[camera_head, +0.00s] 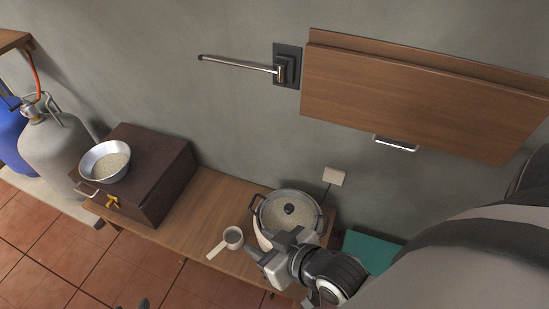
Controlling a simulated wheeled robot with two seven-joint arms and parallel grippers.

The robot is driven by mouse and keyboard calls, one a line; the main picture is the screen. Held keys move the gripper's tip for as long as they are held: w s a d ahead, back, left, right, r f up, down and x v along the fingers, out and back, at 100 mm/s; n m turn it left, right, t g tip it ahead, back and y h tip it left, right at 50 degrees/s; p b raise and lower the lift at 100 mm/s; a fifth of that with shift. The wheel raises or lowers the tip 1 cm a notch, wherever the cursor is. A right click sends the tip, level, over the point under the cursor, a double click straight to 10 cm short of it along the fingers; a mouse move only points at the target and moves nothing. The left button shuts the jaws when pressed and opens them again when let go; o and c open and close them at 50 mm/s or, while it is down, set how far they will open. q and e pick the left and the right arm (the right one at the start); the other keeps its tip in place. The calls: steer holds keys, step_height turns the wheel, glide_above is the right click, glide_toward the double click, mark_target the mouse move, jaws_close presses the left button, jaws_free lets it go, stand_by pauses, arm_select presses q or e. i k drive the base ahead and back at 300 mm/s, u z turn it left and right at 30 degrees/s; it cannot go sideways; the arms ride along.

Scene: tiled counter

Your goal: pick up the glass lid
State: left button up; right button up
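The glass lid (277,215) sits on a pot (259,225) on the wooden counter, with a dark round knob in its middle. Pale contents show through the glass. My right gripper (273,243) is just in front of the pot, overlapping its near edge in the head view. Its two dark fingers look spread apart with nothing between them. I cannot tell whether it touches the pot. A small dark tip at the bottom edge may be part of my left gripper (143,303); its fingers cannot be made out.
A white measuring cup (233,238) with a handle lies left of the gripper. A metal bowl of grain (106,161) stands on a brown box (150,170). A green board (370,250) is right of the pot. A wooden cabinet (420,95) hangs above.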

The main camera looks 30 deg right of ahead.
mark_target(284, 210)
steer(key=u, duration=1.25)
steer(key=i, duration=1.15)
steer(key=z, duration=2.55)
